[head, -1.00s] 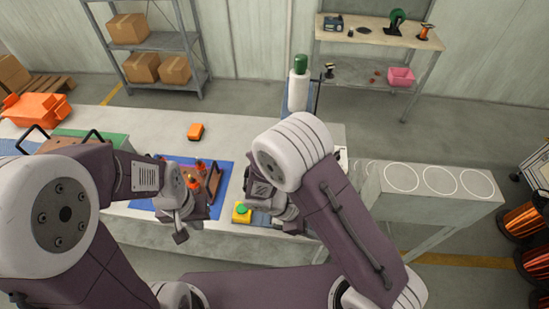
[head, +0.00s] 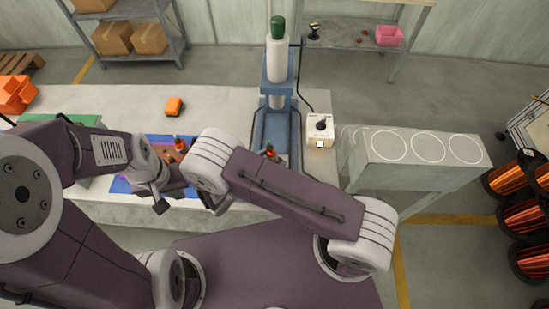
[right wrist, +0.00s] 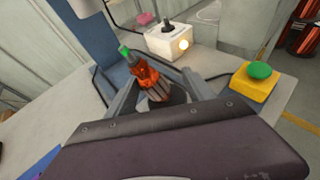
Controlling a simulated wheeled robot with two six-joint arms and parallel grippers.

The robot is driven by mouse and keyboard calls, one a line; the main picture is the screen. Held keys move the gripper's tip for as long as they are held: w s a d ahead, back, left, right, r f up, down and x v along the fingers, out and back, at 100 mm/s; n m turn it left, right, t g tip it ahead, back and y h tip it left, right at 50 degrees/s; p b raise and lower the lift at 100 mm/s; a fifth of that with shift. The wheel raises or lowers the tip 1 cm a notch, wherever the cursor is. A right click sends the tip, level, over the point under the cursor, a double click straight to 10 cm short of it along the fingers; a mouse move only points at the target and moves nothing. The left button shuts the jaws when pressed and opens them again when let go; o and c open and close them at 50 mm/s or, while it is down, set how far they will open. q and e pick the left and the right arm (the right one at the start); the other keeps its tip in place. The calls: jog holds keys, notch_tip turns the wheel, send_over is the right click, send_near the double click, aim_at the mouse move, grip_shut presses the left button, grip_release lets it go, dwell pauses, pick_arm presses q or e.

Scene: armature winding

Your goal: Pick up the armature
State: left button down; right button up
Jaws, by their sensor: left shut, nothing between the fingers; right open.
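An armature with copper-orange windings (right wrist: 147,74) and a green end stands tilted in the right wrist view, beside the blue machine. Its top also shows in the head view (head: 270,151), partly hidden by my right arm. My right gripper (right wrist: 157,86) is open, with its grey fingers on either side of the armature's lower part; I cannot tell whether they touch it. In the head view my right gripper is largely hidden behind its arm. My left gripper (head: 160,205) is shut and empty at the front of the blue mat (head: 120,186). More orange-red parts (head: 180,144) sit on that mat.
The blue machine (head: 275,118) carries a white cylinder with a green top. A white box with a knob and lit lamp (head: 320,128) stands to its right. A yellow box with a green button (right wrist: 255,88) is near the table edge.

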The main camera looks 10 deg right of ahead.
jog(key=x, duration=0.2)
jog(key=b+x, duration=0.1)
jog(key=x, duration=0.1)
jog(key=shift+s+d+f, duration=0.1)
jog(key=shift+f, duration=0.3)
jog(key=shift+w+d, duration=0.25)
jog(key=shift+w, duration=0.05)
jog(key=shift+s, duration=0.1)
grip_shut()
jog(key=shift+r, duration=0.1)
jog(key=shift+r, duration=0.35)
jog(key=r, duration=0.3)
jog(key=shift+s+d+r+b, duration=0.3)
jog(key=shift+s+r+b, duration=0.05)
jog(key=shift+r+b, duration=0.05)
jog(key=s+d+r, duration=0.6)
jog(key=s+d, duration=0.1)
jog(key=s, duration=0.1)
